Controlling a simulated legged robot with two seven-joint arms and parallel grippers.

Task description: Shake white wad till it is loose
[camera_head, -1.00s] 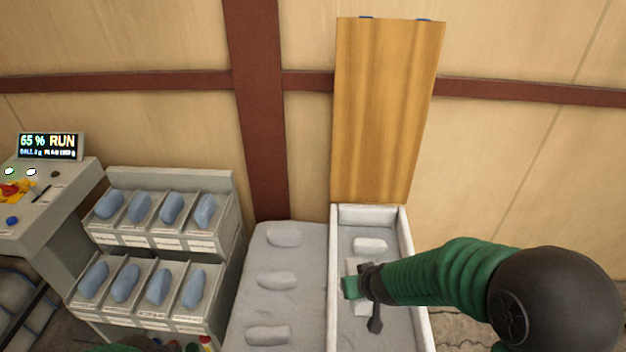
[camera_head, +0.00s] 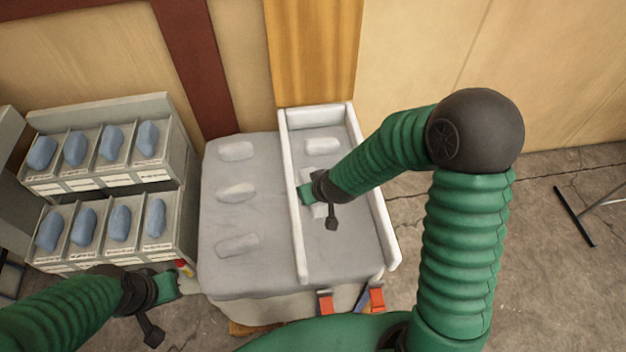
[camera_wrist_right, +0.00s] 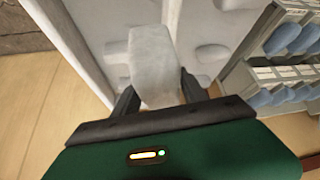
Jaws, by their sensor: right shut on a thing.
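My right gripper (camera_head: 306,195) is inside the white-walled tray (camera_head: 388,240), shut on a white wad (camera_head: 319,211). In the right wrist view the wad (camera_wrist_right: 152,60) is a pale, blocky piece between the two dark fingers, sticking out beyond them. I cannot tell whether it touches the tray floor. Another white wad (camera_head: 322,146) lies at the tray's far end. Several more lie in a column on the grey padded surface (camera_head: 215,270) to the left. My left gripper (camera_head: 172,285) is at the lower left, beside the padded surface; its jaws are unclear.
A two-tier rack (camera_head: 110,186) with blue wads in its bins stands at the left. A tall wooden board (camera_head: 313,60) rises behind the tray. Red clips (camera_head: 326,302) sit at the tray's near end. A thin dark stand (camera_head: 575,217) is on the floor at right.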

